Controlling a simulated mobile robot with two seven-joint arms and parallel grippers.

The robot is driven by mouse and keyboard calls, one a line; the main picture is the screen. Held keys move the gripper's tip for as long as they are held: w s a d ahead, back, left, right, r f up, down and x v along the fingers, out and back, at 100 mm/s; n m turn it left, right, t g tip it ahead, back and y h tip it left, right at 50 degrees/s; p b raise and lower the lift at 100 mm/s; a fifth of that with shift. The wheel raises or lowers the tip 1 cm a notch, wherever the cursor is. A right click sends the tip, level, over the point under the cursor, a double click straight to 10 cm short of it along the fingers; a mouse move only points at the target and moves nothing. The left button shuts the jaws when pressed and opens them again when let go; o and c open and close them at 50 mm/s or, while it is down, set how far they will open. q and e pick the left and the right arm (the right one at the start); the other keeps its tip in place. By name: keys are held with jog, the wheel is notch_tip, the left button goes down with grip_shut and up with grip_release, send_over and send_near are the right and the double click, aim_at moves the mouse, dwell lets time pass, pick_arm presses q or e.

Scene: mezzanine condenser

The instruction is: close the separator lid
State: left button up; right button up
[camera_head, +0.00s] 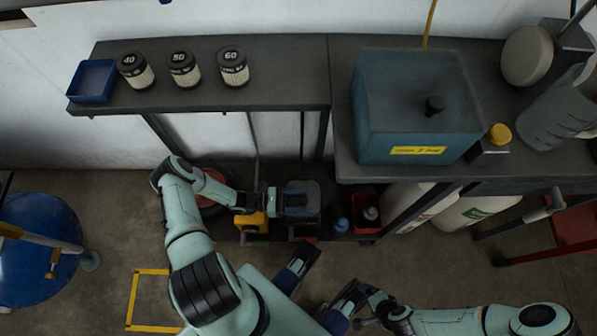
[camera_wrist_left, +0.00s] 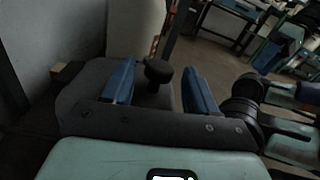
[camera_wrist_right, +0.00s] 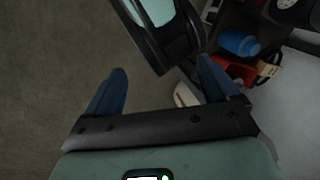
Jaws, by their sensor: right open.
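The dark grey separator (camera_head: 303,193) stands low beneath the benches, largely hidden by my left gripper. In the left wrist view a dark grey lid-like surface (camera_wrist_left: 88,82) carries a round black knob (camera_wrist_left: 157,70). My left gripper (camera_head: 300,200) is over the separator. Its blue fingers (camera_wrist_left: 158,82) are apart, with the knob seen between them and a gap on each side. I cannot tell how far the lid is open. My right gripper (camera_head: 332,275) is open and empty, low in front of the benches. Its spread fingers also show in the right wrist view (camera_wrist_right: 160,85).
A teal tank (camera_head: 400,110) stands on the right bench. Jars (camera_head: 183,70) and a blue tray (camera_head: 92,80) stand on the left bench. Beside the separator are a yellow item (camera_head: 250,222) and a red bin (camera_head: 367,215). The left floor holds a blue drum (camera_head: 40,250).

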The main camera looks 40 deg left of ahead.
pick_arm(q)
jog(key=shift+r, duration=0.1)
notch_tip(320, 180, up, 10)
jog(key=f+p, duration=0.1)
jog(key=p, duration=0.2)
notch_tip(320, 180, up, 10)
jog(key=p, duration=0.3)
send_over(298, 203)
jog(key=shift+d+r, duration=0.15)
jog(key=shift+r, duration=0.3)
pick_arm(e)
jog(key=s+a+r+g, duration=0.1)
jog(key=s+r, duration=0.4)
jog(key=r, duration=0.1)
jog(key=shift+a+g+y, duration=0.4)
pick_arm(q)
jog(key=shift+s+d, duration=0.1)
